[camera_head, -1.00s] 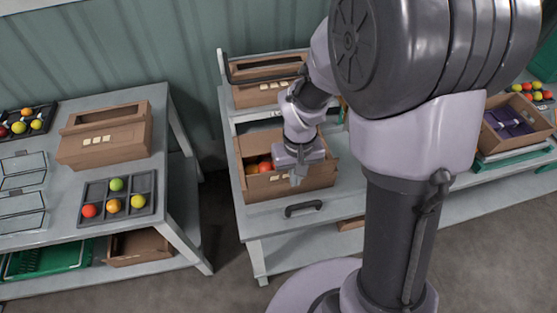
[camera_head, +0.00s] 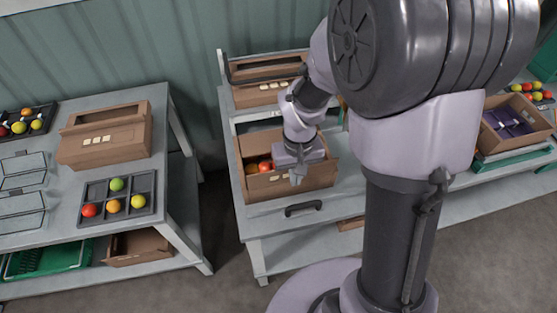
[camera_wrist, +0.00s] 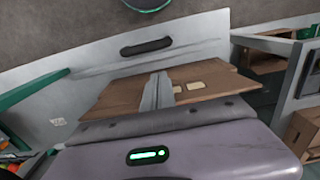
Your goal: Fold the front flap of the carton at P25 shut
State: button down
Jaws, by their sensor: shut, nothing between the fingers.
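A brown carton (camera_head: 262,190) with red and orange tomatoes (camera_head: 264,165) in it stands open on the grey cart in the head view. My gripper (camera_head: 297,178) is over its front side, with the fingers pointing down. In the wrist view a brown cardboard panel (camera_wrist: 225,87) with pale square labels lies across the middle. My shut, empty fingers (camera_wrist: 157,90) overlap this panel. I cannot tell whether they touch it, or whether it is the front flap or the front wall. My wrist hides part of the carton. No P25 mark is readable.
A second carton (camera_head: 262,94) stands on the shelf behind. A black handle (camera_head: 303,209) is on the cart's front edge. On the left table are a carton with its top partly closed (camera_head: 103,138) and a tomato tray (camera_head: 100,190). Bare floor lies between table and cart.

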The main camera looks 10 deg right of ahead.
jog(key=shift+w+r+p, duration=0.25)
jog(key=shift+w+p, duration=0.15)
jog(key=shift+w, duration=0.85)
jog(key=shift+w+f, duration=0.25)
jog(key=shift+w, duration=0.4)
jog(key=shift+w+f, duration=0.25)
jog(key=shift+w, duration=0.4)
jog(key=shift+w+f, duration=0.25)
jog(key=shift+w, duration=0.4)
jog(key=shift+w+f+b, duration=0.75)
jog(key=shift+f+b, duration=0.05)
jog(key=shift+f, duration=0.25)
notch_tip(320, 180, up, 8)
jog(key=p, duration=0.6)
